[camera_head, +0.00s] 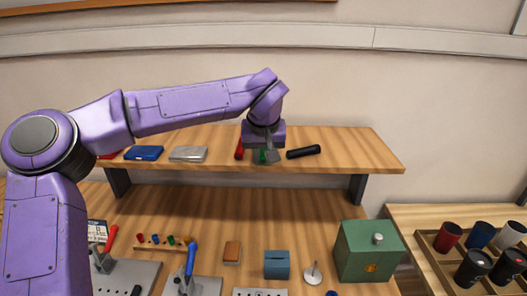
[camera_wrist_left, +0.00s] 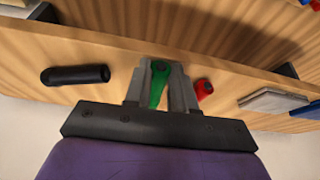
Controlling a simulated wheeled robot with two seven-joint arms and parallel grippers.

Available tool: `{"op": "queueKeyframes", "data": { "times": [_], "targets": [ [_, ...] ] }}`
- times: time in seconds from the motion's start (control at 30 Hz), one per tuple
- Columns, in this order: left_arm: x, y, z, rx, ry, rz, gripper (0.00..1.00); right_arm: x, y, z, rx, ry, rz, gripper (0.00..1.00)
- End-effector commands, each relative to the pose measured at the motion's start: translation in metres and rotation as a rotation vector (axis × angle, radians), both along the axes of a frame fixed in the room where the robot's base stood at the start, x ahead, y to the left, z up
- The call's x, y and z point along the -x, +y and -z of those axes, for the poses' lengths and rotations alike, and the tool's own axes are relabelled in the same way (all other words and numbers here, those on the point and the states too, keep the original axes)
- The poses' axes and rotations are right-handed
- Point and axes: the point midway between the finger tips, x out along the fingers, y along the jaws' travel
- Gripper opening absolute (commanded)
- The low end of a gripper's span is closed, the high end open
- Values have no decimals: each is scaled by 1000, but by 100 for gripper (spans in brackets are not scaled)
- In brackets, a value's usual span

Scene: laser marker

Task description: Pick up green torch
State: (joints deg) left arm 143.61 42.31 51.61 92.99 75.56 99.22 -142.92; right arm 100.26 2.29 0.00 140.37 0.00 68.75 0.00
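The green torch (camera_head: 263,156) is on the upper wooden shelf, between the red torch (camera_head: 239,149) and the black torch (camera_head: 304,152). My left gripper (camera_head: 265,151) points down over it from above and hides most of it in the head view. In the left wrist view the green torch (camera_wrist_left: 158,84) lies between the two grey fingers of my left gripper (camera_wrist_left: 160,88), with almost no gap on either side, so the fingers look closed around it. I cannot tell whether it still touches the shelf. My right gripper is not in view.
The upper shelf (camera_head: 345,150) also holds a blue case (camera_head: 144,153) and a silver case (camera_head: 188,154). A green box (camera_head: 367,252) and several tools stand below.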

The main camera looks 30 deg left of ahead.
Motion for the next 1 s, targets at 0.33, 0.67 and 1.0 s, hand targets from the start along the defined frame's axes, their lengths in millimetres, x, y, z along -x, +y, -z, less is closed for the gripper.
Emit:
{"op": "queueKeyframes", "data": {
  "times": [0.33,0.67,1.0],
  "targets": [
    [0,0,-5,0,-2,-2,0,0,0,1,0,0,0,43],
    [23,-16,-65,-2,-7,3,0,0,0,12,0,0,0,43],
    [90,-60,-115,-2,-3,3,0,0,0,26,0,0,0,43]
  ]
}}
